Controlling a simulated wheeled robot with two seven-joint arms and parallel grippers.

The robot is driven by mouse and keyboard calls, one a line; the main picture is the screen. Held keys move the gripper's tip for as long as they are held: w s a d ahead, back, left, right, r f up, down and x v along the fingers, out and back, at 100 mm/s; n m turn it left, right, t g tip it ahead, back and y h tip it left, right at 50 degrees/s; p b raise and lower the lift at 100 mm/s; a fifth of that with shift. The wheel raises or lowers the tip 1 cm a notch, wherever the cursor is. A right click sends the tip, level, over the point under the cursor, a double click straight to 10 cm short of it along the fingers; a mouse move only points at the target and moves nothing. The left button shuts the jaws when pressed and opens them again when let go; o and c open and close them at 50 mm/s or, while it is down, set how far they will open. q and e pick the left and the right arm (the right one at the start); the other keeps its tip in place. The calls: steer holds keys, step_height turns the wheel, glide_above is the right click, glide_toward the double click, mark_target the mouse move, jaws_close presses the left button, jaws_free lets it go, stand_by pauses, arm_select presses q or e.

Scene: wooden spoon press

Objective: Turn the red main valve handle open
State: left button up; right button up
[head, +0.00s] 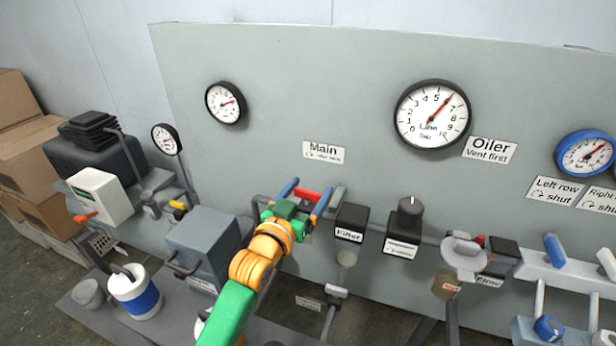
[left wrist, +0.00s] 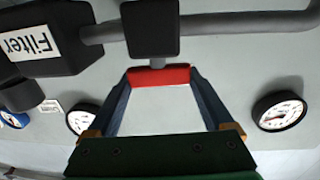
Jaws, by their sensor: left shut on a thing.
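The red main valve handle (head: 307,195) sits on the pipe in front of the panel, below the "Main" label (head: 323,151). My left gripper (head: 304,196) is shut on it, with a blue finger at each end of the handle. In the left wrist view the red handle (left wrist: 160,76) spans crosswise between the tips of my left gripper (left wrist: 161,77). A grey stem and dark valve body (left wrist: 150,28) show just beyond it. My right gripper is not in view.
The black filter block (head: 351,222) is close to the right of the handle, on the same pipe. A dark knob (head: 410,211) stands farther right. A grey box (head: 203,246) is left of my forearm. The panel around the gauges (head: 432,114) is flat.

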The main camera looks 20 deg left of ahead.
arm_select(q)
steer(key=shift+n+y+p, duration=0.3)
steer(key=shift+n+y, duration=0.3)
steer(key=shift+y, duration=0.3)
steer(key=o, duration=1.1)
steer(key=shift+s+f, duration=0.1)
steer(key=shift+s, duration=0.3)
steer(key=s+b, duration=0.1)
steer(key=s, duration=0.5)
steer(key=shift+s, duration=0.15)
